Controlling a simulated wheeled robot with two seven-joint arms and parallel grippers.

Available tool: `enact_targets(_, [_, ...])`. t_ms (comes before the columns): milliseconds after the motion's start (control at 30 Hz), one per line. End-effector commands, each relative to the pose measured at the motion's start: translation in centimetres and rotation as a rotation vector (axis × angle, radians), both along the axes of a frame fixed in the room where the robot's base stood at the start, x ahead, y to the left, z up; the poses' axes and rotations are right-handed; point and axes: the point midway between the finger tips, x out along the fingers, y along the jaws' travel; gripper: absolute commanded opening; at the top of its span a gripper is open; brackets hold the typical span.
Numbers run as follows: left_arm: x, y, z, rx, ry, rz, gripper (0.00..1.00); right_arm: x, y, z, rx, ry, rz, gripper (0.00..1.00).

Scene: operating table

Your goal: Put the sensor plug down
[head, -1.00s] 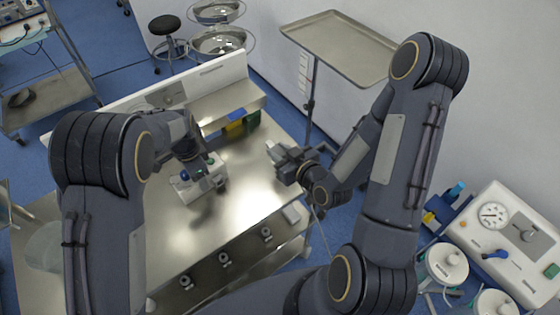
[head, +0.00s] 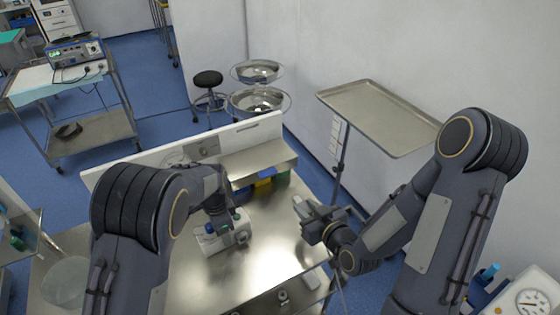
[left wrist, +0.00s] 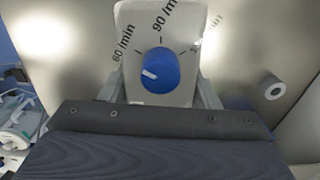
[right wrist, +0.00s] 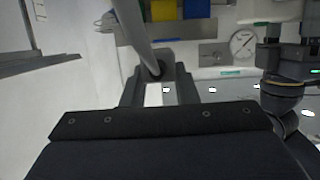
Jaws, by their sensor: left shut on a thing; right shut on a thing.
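The sensor plug looks like a small light grey piece (head: 300,206) at the tip of my right gripper (head: 312,214) in the head view. That gripper is shut on it above the right part of the steel table (head: 265,245). In the right wrist view, a grey cable (right wrist: 135,28) runs up from a dark round part (right wrist: 158,68) between the fingers. In the left wrist view the box shows a blue knob (left wrist: 160,70) and rate marks, between the fingers.
A raised shelf (head: 258,160) with blue and yellow bins (head: 265,181) beneath it runs along the table's back. An empty steel tray (head: 380,112) on a stand is beyond, at right. The table between the white box and my right gripper is bare.

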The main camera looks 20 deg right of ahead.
Motion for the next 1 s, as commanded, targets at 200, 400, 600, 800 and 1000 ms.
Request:
enact_targets(200, [-0.1, 0.1, -0.2, 0.002, 0.001, -0.001, 0.23, 0.3, 0.1, -1.6, 0.002, 0.006, 0.000, 0.00])
enact_targets(400, [0.0, 0.1, -0.1, 0.002, 0.001, 0.000, 0.23, 0.2, 0.1, -4.8, 0.003, 0.004, 0.000, 0.00])
enact_targets(600, [0.0, 0.1, -0.1, 0.002, 0.001, 0.000, 0.23, 0.3, 0.1, -6.7, 0.001, 0.002, 0.000, 0.00])
enact_targets(800, [0.0, 0.1, -0.1, 0.002, 0.001, 0.000, 0.23, 0.3, 0.1, -9.4, 0.001, 0.000, 0.000, 0.00])
enact_targets(1000, [0.0, 0.1, -0.1, 0.002, 0.001, 0.000, 0.23, 0.3, 0.0, -9.8, -0.001, -0.002, -0.001, 0.00])
